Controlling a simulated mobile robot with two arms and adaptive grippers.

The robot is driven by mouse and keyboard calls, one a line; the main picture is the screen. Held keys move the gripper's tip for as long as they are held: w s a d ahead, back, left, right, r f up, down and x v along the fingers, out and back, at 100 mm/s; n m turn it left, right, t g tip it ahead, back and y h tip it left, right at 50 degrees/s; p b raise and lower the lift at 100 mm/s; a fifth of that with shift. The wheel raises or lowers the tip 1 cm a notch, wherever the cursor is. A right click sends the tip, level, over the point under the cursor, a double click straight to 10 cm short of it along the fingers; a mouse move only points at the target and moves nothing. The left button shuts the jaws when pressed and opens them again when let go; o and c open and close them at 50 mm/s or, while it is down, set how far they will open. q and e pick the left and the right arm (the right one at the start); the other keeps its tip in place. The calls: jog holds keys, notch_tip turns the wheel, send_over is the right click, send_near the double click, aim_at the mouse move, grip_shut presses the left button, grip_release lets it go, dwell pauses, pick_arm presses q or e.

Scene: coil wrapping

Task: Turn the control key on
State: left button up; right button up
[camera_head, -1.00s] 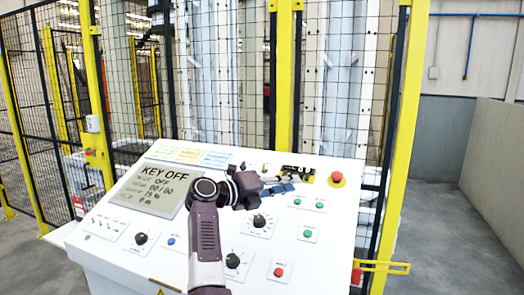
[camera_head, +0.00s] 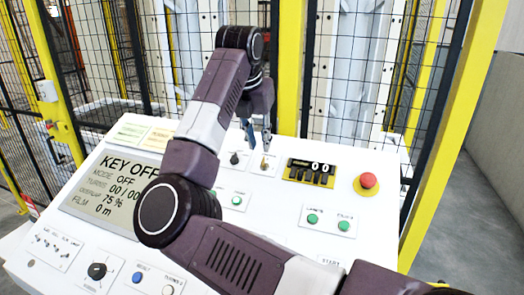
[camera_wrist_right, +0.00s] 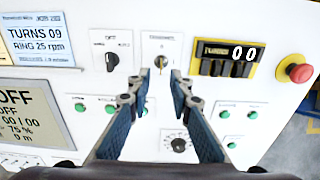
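The control key (camera_head: 265,162) is a small gold key on a white plate near the top of the sloped control panel. It also shows in the right wrist view (camera_wrist_right: 160,61). My right gripper (camera_head: 258,143) points down just above the key. In the right wrist view the gripper (camera_wrist_right: 160,76) has its blue-padded fingers apart, with the key in line with the gap between the tips. I see no contact with the key. The panel's screen (camera_head: 115,185) reads KEY OFF and MODE OFF. My left gripper is not in view.
A black selector knob (camera_head: 236,158) sits left of the key. A black and yellow counter (camera_head: 311,171) and a red mushroom button (camera_head: 367,183) sit to its right. Green buttons (camera_head: 313,219) lie nearer. A yellow-framed mesh fence (camera_head: 291,70) stands behind the panel.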

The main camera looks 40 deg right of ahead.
aim_at(263, 163)
jog(key=p+x, duration=0.2)
jog(key=x, duration=0.4)
jog(key=shift+d+f, duration=0.1)
jog(key=shift+d, duration=0.1)
jog(key=c, duration=0.4)
grip_shut()
